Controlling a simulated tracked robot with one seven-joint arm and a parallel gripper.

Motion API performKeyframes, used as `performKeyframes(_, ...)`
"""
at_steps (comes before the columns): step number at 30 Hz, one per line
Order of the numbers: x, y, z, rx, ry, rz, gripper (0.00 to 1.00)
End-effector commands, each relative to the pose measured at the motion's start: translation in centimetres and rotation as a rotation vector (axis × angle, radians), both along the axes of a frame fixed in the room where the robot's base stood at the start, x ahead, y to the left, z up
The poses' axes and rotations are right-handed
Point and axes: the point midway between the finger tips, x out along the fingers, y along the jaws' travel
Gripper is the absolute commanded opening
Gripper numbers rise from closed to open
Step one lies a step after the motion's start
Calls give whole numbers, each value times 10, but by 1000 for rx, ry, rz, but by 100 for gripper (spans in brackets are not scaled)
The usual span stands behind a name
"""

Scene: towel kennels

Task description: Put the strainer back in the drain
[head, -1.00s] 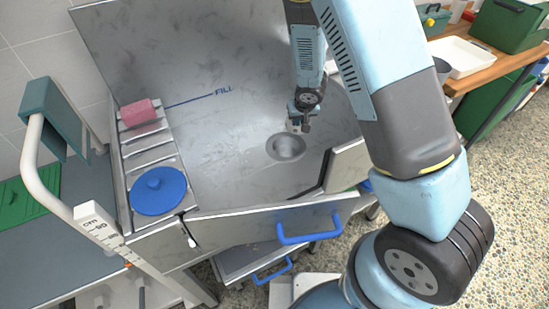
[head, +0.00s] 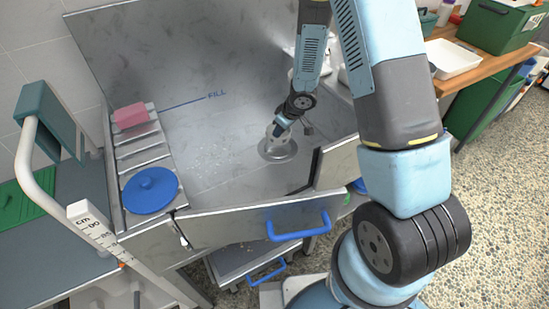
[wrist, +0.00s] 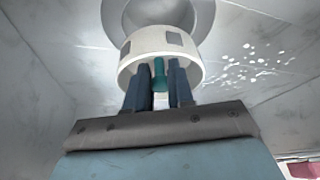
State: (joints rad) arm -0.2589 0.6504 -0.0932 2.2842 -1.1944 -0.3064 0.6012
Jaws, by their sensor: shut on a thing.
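The strainer is a short white cup with dark square openings and a teal knob, seen in the wrist view (wrist: 148,44). My gripper (wrist: 159,78) is shut on the knob between its two blue fingers. In the head view my gripper (head: 282,124) points down into the steel tub, with the pale strainer (head: 279,134) under it. The round drain (head: 277,154) is a grey recessed ring in the tub floor. In the wrist view the strainer covers part of the drain (wrist: 200,18). I cannot tell how far above the drain it is.
The steel tub (head: 215,125) has a raised back and a front panel with a blue handle (head: 298,228). A ribbed ledge on the left carries a pink sponge (head: 131,115) and a blue lid (head: 150,190). Water drops lie on the floor beside the drain.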

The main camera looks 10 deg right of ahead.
Motion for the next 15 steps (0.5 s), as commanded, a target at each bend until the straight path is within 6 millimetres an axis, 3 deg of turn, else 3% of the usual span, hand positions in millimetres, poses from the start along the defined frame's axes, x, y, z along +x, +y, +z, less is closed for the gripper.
performKeyframes(7,-2,-2,-6,0,3,44,0)
performKeyframes(15,-2,-2,-42,-1,3,43,0)
